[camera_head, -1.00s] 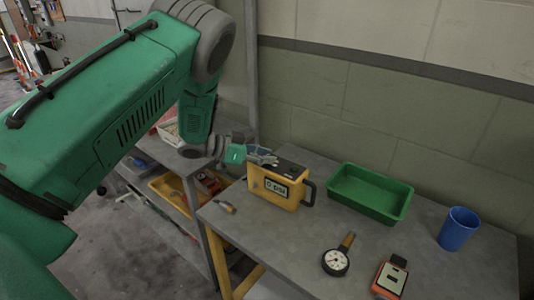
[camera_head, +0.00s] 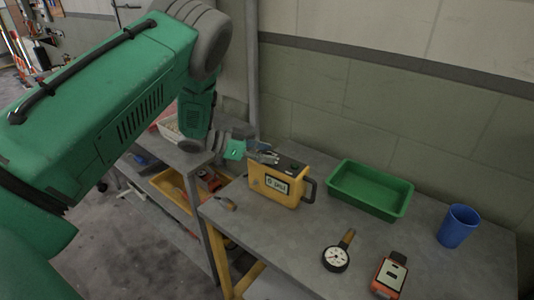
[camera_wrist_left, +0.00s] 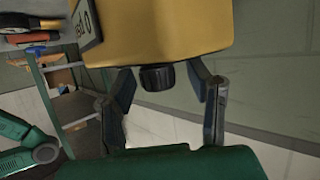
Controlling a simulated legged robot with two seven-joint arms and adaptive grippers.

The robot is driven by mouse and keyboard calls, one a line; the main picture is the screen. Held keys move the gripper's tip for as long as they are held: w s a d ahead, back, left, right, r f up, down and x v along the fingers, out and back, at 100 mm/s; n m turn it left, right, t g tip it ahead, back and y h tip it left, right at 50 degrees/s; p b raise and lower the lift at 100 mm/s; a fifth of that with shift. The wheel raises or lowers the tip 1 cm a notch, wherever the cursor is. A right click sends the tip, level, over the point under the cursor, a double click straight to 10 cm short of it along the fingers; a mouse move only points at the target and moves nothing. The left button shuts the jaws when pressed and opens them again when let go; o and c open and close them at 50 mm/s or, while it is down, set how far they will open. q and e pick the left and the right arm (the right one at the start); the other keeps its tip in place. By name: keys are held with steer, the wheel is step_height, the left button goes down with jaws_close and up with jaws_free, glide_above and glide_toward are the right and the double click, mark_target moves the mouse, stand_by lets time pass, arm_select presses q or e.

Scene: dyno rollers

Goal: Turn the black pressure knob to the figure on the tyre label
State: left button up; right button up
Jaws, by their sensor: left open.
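A yellow box (camera_head: 278,185) with a carry handle stands on the grey table. Its front display (camera_head: 277,184) appears to read 0 psi. My left gripper (camera_head: 266,156) is at the box's upper back left side, its fingers open. In the left wrist view, the black knob (camera_wrist_left: 157,77) sticks out of the yellow box (camera_wrist_left: 155,30) between the open fingertips of my left gripper (camera_wrist_left: 161,80), with a gap on each side. The knob is not clear in the head view. No tyre label can be made out. My right gripper is out of view.
A green tray (camera_head: 369,211) and a blue cup (camera_head: 458,227) stand to the right of the box. A round gauge (camera_head: 335,259) and an orange-and-black device (camera_head: 390,275) lie towards the front. A shelf unit with a yellow bin (camera_head: 170,188) stands left of the table.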

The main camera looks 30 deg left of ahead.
arm_select(q)
steer(key=shift+a, duration=0.1)
steer(key=v, duration=1.2)
steer(key=shift+f, duration=0.15)
